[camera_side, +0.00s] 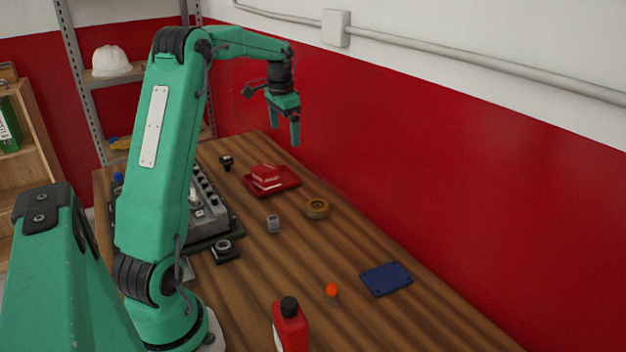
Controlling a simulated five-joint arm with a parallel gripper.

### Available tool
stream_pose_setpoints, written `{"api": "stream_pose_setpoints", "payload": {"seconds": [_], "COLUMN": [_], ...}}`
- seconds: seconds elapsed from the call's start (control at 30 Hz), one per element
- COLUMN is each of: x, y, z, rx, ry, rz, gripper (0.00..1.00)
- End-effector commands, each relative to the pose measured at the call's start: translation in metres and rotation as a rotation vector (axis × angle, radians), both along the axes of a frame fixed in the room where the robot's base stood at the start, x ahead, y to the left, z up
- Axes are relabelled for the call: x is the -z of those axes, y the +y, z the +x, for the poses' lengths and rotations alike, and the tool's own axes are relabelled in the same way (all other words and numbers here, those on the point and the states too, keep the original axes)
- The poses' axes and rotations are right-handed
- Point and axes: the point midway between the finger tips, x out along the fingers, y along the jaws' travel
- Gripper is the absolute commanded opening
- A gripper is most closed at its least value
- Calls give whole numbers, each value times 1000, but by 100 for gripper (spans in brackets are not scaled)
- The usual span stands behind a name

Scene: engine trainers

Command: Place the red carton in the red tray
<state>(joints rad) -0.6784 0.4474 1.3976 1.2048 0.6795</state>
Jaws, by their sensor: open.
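The red tray (287,184) lies on the wooden table, near its edge by the red wall. The red carton (266,173) shows within the tray's outline and appears to rest in it, on its left part; its underside is hidden. My gripper (285,140) is green, points down and hangs in the air above the tray and carton. Its jaws are open and empty, apart from the carton.
A grey engine block (207,212) stands left of the tray, partly behind my arm. A brown ring (317,208), a small grey part (273,223), a blue plate (386,279), an orange-topped part (332,291) and a red bottle (290,328) stand nearer. Bare wood lies between them.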

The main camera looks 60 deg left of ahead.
Motion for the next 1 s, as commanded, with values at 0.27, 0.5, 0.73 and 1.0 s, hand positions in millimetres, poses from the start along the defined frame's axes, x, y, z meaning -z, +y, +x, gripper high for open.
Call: {"api": "stream_pose_setpoints", "payload": {"seconds": [0.27,0.5,0.73,1.0], "x": [-43,-64,-72,-66], "y": [-90,-160,-219,-275], "z": [-9,-33,-67,-115], "rx": [6,9,10,14], "ry": [-78,-149,-220,-305], "rz": [32,43,38,15], "gripper": [100,100,100,100]}}
